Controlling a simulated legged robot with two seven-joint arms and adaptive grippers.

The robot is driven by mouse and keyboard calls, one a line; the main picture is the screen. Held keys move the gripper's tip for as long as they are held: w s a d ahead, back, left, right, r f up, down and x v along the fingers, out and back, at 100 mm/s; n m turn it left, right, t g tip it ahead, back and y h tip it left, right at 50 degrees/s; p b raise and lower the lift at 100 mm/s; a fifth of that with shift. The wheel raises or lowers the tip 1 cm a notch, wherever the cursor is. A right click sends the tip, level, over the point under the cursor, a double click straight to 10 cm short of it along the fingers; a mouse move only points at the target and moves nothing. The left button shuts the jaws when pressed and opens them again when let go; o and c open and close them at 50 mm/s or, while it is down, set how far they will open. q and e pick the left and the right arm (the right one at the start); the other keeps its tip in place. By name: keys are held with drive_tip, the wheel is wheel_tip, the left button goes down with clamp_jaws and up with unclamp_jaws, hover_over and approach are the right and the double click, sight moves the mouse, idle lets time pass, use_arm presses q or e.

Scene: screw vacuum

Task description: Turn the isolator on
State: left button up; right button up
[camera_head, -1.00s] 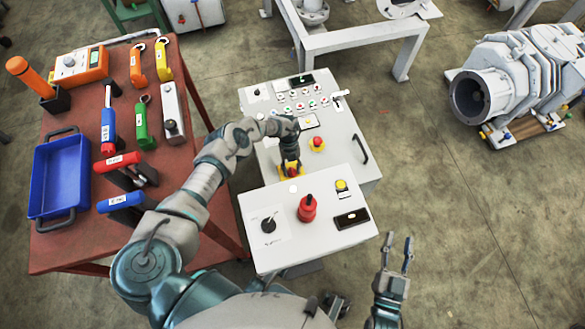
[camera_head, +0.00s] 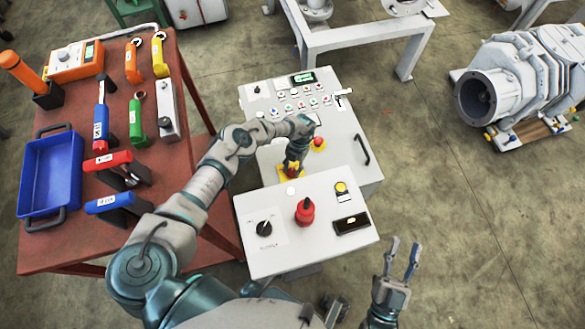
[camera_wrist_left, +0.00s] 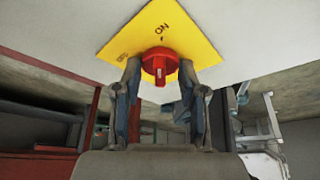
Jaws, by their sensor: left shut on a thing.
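The isolator is a red knob (camera_wrist_left: 160,65) on a yellow plate (camera_wrist_left: 190,35) with the word ON. In the left wrist view the knob sits between both fingers of my left gripper (camera_wrist_left: 160,85), which is shut on it. The white mark on the knob runs roughly in line with the ON tick. In the head view the yellow plate (camera_head: 284,176) shows on the grey panel, and my left gripper (camera_head: 293,166) hides most of the knob. My right gripper (camera_head: 404,258) is open and empty, right of the lower panel.
A red emergency button (camera_head: 318,144) is close to my left gripper. A red table (camera_head: 70,245) with tools stands left.

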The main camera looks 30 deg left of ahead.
use_arm(q)
drive_tip(key=shift+w, duration=0.2)
idle(0.3)
drive_tip(key=o, duration=1.1)
drive_tip(key=shift+s, duration=0.1)
drive_tip(key=v, duration=1.2)
drive_tip(key=shift+f, duration=0.1)
